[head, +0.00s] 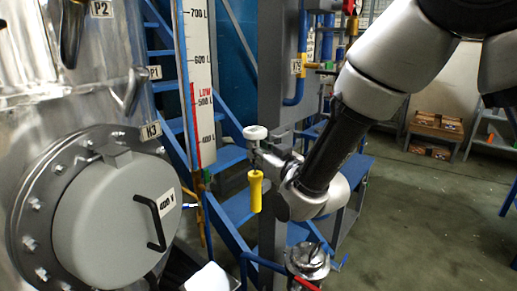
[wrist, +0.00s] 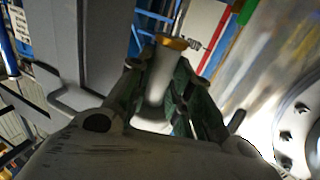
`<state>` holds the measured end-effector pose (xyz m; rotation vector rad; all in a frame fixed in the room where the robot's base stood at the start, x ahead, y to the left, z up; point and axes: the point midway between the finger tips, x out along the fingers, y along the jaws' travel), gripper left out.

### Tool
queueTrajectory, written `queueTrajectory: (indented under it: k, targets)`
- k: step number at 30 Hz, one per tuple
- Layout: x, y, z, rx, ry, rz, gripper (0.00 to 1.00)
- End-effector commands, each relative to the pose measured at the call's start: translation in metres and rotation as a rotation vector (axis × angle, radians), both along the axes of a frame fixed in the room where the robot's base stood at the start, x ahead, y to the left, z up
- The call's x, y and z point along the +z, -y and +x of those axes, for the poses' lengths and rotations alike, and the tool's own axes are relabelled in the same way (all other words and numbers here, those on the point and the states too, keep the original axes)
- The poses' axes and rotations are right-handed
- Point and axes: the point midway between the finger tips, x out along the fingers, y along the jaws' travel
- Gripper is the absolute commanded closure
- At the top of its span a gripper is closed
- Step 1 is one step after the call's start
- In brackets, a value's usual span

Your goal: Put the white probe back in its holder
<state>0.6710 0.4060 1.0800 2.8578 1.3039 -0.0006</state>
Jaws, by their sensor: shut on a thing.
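My gripper (head: 262,156) is in the middle of the head view, in front of a grey column, and is shut on the white probe. The probe's white round top (head: 255,132) stands just above the fingers. A yellow part (head: 255,190) hangs straight below them, and I cannot tell for sure whether it belongs to the probe. In the wrist view the white probe (wrist: 160,75) lies between the dark fingers, with a yellow-orange ring (wrist: 172,42) at its far end and a thin metal rod beyond. I cannot make out the holder in either view.
A steel tank with a round grey hatch (head: 108,208) fills the left. A level gauge board (head: 198,80) and blue stairs (head: 228,160) stand behind. The grey column (head: 270,80) is close behind the gripper. A metal fitting with a red handle (head: 307,262) is below.

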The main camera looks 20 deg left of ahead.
Motion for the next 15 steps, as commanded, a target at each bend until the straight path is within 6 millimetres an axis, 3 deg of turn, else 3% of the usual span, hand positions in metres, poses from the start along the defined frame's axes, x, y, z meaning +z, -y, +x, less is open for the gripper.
queueTrajectory:
  k: [15]
  targets:
    - [-0.013, 0.000, 0.000, 0.000, 0.000, 0.000, 1.00]
